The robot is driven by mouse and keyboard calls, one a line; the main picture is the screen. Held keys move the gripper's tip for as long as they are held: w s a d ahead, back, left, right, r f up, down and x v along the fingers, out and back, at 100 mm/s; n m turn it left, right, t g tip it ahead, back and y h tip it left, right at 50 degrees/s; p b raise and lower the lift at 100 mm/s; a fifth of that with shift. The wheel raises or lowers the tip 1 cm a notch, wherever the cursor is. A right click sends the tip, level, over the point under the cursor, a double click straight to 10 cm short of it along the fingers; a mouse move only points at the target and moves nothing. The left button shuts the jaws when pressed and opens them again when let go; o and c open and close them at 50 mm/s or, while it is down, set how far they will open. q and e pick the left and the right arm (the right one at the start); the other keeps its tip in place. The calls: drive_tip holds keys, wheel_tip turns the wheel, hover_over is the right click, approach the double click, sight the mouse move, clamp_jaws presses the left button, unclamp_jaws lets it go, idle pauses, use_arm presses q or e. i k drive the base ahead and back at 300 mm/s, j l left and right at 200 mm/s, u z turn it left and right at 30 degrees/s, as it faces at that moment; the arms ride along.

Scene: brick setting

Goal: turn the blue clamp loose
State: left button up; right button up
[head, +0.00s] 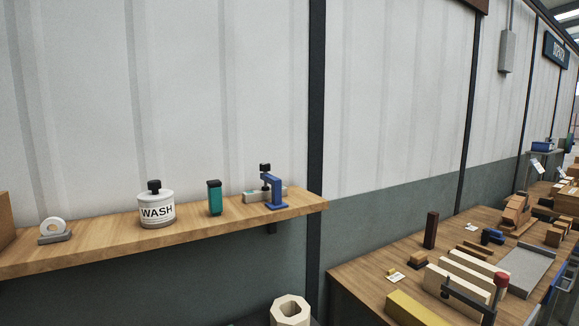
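The blue clamp (276,192) stands upright near the right end of the wooden shelf (190,228) in the head view. It has a black knob on top of its screw. A small pale block (254,197) lies at its left and seems to pass under the screw; whether the clamp grips it cannot be told. Neither my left gripper nor my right gripper shows in this view.
Left of the clamp on the shelf are a green bottle (215,198), a white WASH jar (156,207) and a tape roll (53,228). A lower workbench (370,277) at right holds several blocks and a dark clamp (465,295). A pale hollow piece (289,310) stands below the shelf.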

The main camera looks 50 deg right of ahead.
sight(264, 168)
drive_tip(key=z, duration=1.45)
